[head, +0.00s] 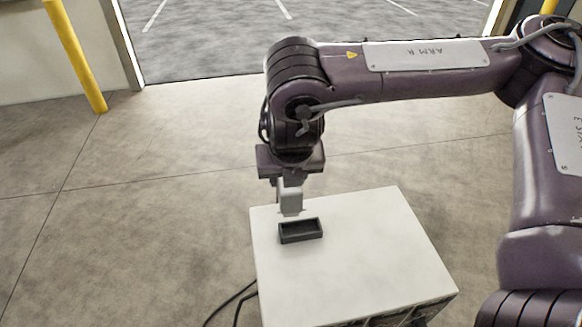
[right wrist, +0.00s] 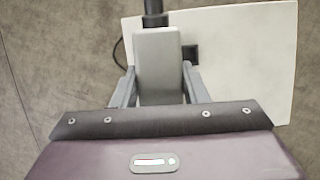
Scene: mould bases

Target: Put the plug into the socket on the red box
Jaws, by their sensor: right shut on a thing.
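My right gripper (head: 290,184) points down over the white box and is shut on a light grey block, which looks like the plug (head: 291,199). In the right wrist view the plug (right wrist: 158,62) sits between the two fingers, with a dark rod-like part (right wrist: 153,14) at its far end. A black rectangular open-topped frame, which looks like a socket (head: 301,237), is on the box top just below and in front of the plug. The plug appears above it, not in it; the exact gap is unclear. No red box shows. My left gripper is out of view.
The white box (head: 350,270) has a flat, otherwise clear top, with dark cables (head: 232,301) at its lower left. Concrete floor surrounds it. A yellow post (head: 78,55) stands by the doorway at the far left.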

